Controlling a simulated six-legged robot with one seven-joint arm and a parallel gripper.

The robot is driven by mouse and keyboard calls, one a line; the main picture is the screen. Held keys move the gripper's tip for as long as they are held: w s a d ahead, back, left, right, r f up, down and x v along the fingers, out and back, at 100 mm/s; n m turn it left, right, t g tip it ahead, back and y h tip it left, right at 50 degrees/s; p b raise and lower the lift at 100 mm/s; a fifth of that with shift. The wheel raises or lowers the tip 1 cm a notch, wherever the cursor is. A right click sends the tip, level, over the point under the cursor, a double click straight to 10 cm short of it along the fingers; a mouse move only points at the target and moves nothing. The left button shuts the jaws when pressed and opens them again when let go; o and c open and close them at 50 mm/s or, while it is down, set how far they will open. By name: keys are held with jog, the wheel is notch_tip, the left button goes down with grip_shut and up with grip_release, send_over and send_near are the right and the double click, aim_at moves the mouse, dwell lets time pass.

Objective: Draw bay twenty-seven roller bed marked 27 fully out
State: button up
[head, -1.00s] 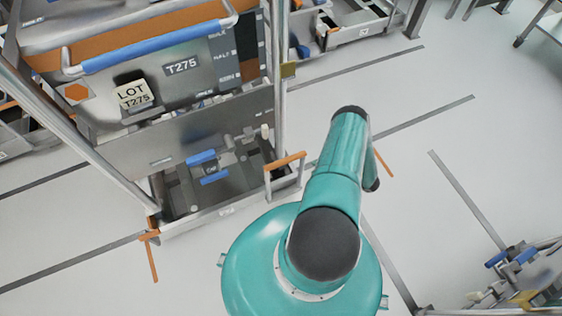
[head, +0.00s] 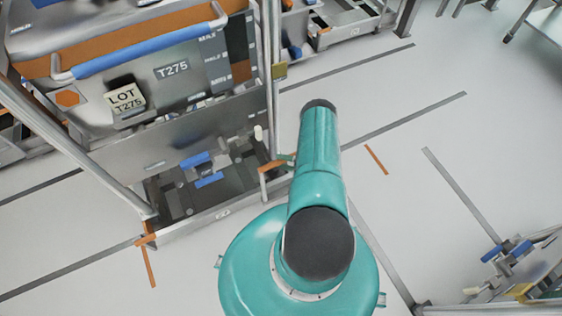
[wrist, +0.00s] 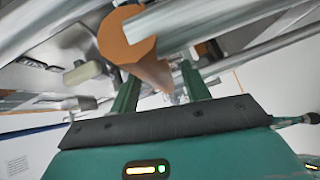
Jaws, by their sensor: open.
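The roller bed (head: 195,224) is a low grey tray at the foot of the bay frame. Its front carries a small white label too small to read surely. An orange handle (head: 272,166) stands at its right front corner. My gripper (wrist: 160,82) is open, with two teal fingers pointing up the wrist view. A large orange part (wrist: 128,42), likely this handle, shows close at the fingertips and partly between them. I cannot tell whether it touches them. In the head view my arm mostly hides the gripper; a teal bit shows beside the handle.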

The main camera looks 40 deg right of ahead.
jog(key=shift+w+a, duration=0.25)
jog(key=shift+w, duration=0.2)
jog(key=shift+c, duration=0.5)
grip_shut()
jog(key=shift+s+a+f, duration=0.1)
jog(key=shift+s+a, duration=0.1)
jog(key=shift+s, duration=0.4)
jog(key=shift+s+a, duration=0.15)
jog(key=shift+s, duration=0.45)
grip_release()
jog(key=shift+w, duration=0.1)
jog(key=shift+o, duration=0.5)
jog(key=shift+w, duration=0.1)
